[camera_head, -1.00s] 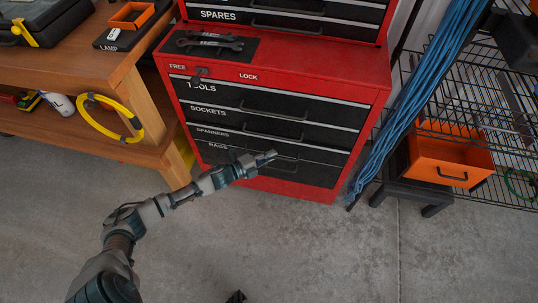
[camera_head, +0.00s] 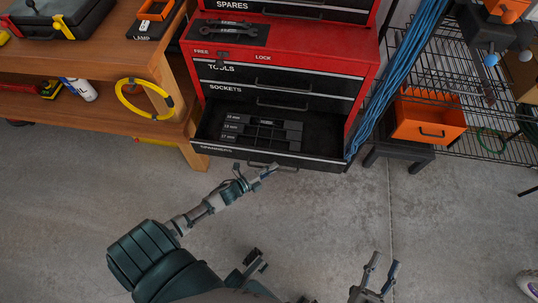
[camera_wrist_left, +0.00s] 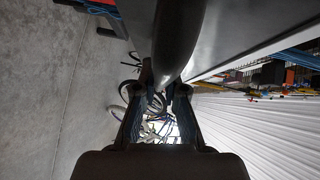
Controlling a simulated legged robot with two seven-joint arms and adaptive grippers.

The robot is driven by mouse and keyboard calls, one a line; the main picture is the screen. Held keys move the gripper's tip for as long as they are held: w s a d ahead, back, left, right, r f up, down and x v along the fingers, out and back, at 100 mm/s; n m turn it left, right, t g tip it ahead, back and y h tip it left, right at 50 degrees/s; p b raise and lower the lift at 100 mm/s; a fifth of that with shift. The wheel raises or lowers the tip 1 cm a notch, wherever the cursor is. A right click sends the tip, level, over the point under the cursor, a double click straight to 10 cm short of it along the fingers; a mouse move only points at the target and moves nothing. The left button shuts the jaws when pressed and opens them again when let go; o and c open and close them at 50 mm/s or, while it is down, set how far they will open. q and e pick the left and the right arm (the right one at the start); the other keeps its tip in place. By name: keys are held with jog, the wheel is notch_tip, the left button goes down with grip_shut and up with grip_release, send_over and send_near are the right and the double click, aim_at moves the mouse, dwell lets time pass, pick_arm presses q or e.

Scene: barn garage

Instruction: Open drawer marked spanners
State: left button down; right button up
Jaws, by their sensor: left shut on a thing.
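The spanners drawer (camera_head: 325,162) of the red tool chest (camera_head: 313,43) is pulled well out, its label partly visible on the front edge. Inside lies a black tray (camera_head: 263,131) with slots and size labels. My left gripper (camera_head: 269,170) is at the drawer's handle (camera_head: 285,167). In the left wrist view, my left gripper's fingers (camera_wrist_left: 158,105) are shut on the dark handle bar (camera_wrist_left: 178,40). My right gripper (camera_head: 381,268) is low in the head view, its two fingers apart and empty, away from the chest.
The tools and sockets drawers (camera_head: 262,98) above are shut. A wooden workbench (camera_head: 75,60) with a yellow coil (camera_head: 119,93) stands left. Blue cables (camera_head: 400,70), a wire rack (camera_head: 450,60) and an orange bin (camera_head: 428,120) stand right. The concrete floor in front is clear.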

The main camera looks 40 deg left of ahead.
pick_arm(q)
jog(key=s+d+p, duration=0.2)
jog(key=s+d, duration=0.2)
jog(key=s, duration=0.1)
jog(key=shift+s, duration=0.4)
pick_arm(e)
jog(key=shift+w+d+f+g+h, duration=0.1)
jog(key=shift+w+f+g+h, duration=0.1)
jog(key=shift+f+g, duration=0.7)
jog(key=shift+w+d+f+g+h, duration=0.1)
jog(key=shift+f+g+h, duration=0.1)
jog(key=shift+f+g, duration=0.7)
jog(key=shift+w+f+g+h, duration=0.1)
jog(key=shift+f+g+h, duration=0.1)
jog(key=shift+f+g, duration=0.65)
pick_arm(q)
jog(key=shift+f, duration=0.15)
pick_arm(e)
jog(key=shift+f+t, duration=0.25)
pick_arm(q)
jog(key=c, duration=1.3)
grip_release()
jog(key=shift+c, duration=0.2)
jog(key=shift+o, duration=0.6)
jog(key=shift+w, duration=0.1)
jog(key=shift+a, duration=0.1)
pick_arm(e)
jog(key=shift+w+d, duration=0.1)
pick_arm(q)
jog(key=v, duration=1.2)
